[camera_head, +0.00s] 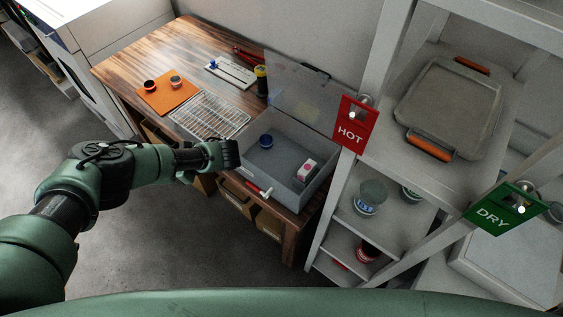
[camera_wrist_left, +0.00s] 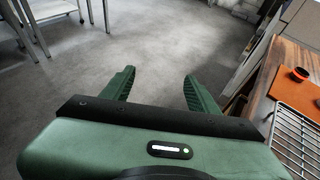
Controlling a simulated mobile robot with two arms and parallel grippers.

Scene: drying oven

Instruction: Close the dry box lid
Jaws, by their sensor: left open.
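The dry box (camera_head: 289,192) is a translucent grey bin near the right end of the wooden table. Its clear lid (camera_head: 300,92) stands raised, tilted up along the back edge of the box. A dark blue-topped jar (camera_head: 266,141) and a small white and pink carton (camera_head: 307,171) are inside. My left gripper (camera_head: 229,153) is just left of the box, near its left front corner, and holds nothing. In the left wrist view, the left gripper's two fingers (camera_wrist_left: 158,85) are spread with only floor showing between them. My right gripper is not in view.
A wire rack (camera_head: 209,114) and an orange mat (camera_head: 168,95) with two small jars lie left of the box. A red-handled item (camera_head: 259,188) is at the box's front. A grey shelf frame with a red HOT sign (camera_head: 351,133) stands close on the right. Floor in front is clear.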

